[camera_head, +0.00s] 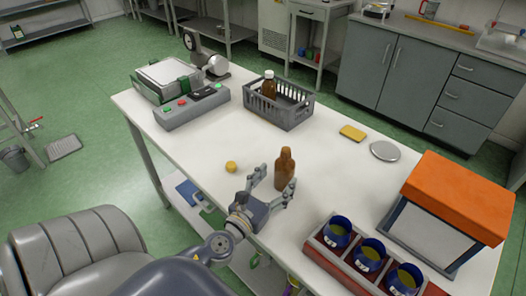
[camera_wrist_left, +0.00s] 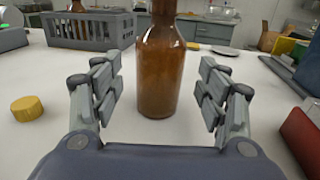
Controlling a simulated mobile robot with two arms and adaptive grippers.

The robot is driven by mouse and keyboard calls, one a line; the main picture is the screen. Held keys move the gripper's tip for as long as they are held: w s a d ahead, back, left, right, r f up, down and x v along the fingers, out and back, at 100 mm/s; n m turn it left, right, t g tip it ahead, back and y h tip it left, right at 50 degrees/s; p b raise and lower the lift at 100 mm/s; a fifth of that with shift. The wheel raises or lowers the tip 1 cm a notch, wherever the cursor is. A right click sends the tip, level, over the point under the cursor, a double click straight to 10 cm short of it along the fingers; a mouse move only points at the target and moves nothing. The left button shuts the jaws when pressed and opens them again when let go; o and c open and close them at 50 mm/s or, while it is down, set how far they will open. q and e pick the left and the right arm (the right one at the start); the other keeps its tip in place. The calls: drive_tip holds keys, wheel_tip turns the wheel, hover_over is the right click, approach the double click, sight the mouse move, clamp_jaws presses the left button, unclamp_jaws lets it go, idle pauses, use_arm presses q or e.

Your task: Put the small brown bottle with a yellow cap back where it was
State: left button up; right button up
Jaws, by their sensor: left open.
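A brown bottle (camera_head: 285,169) stands upright on the white table, with no yellow cap visible on its brown top. It also shows in the left wrist view (camera_wrist_left: 158,70), where its top is cut off. A round yellow cap (camera_head: 231,167) lies on the table left of the bottle and shows at the left in the wrist view (camera_wrist_left: 27,108). My left gripper (camera_head: 274,180) is open, its fingers either side of the bottle's near side, with gaps showing in the wrist view. My right gripper is not in view.
A grey crate (camera_head: 283,116) holds a brown bottle with a white cap (camera_head: 269,84). A yellow block (camera_head: 353,133) and a grey disc (camera_head: 385,151) lie right. A red rack (camera_head: 322,256) with blue cups and an orange-topped box (camera_head: 458,190) stand near right.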

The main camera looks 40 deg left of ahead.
use_arm(q)
drive_tip(key=s, duration=0.2)
drive_tip(key=s+b, duration=0.2)
drive_tip(key=s, duration=0.1)
drive_tip(key=shift+s+d+f, duration=0.15)
drive_tip(key=shift+s+d, duration=0.15)
drive_tip(key=shift+s, duration=0.05)
drive_tip(key=shift+s+d+r, duration=0.1)
drive_tip(key=shift+s+r, duration=0.1)
drive_tip(key=shift+s, duration=0.45)
